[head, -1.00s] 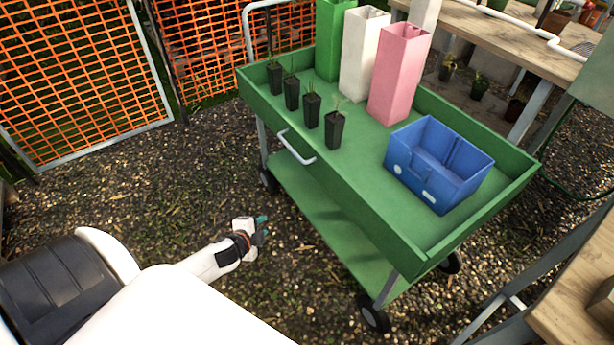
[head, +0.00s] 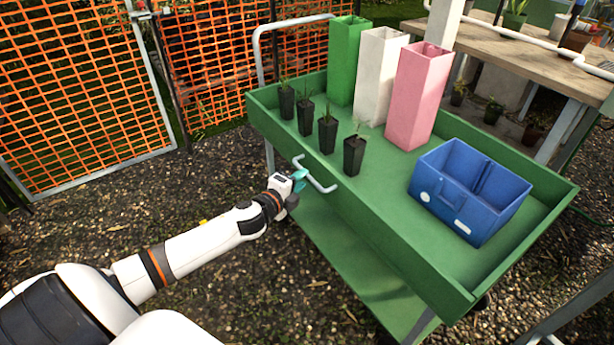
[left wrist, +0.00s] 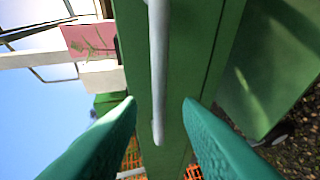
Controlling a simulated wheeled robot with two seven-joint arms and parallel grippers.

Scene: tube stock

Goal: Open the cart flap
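The green cart's near long side is the flap (head: 385,232), which stands upright and closed. A pale bar handle (head: 319,184) sticks out from it. My left gripper (head: 299,181) is at the handle's left part, just outside the flap. In the left wrist view, the two green fingers of my left gripper (left wrist: 159,106) are apart. The handle (left wrist: 157,65) runs lengthwise in the gap between them, with the green flap (left wrist: 187,55) behind it. I cannot see either finger touching the handle. My right gripper is not in view.
On the cart top stand several potted seedlings (head: 327,133), a green (head: 342,65), a white (head: 376,80) and a pink tall container (head: 417,98), and a blue divided bin (head: 468,190). A wooden bench (head: 545,60) is behind. Gravel ground is clear left of the cart.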

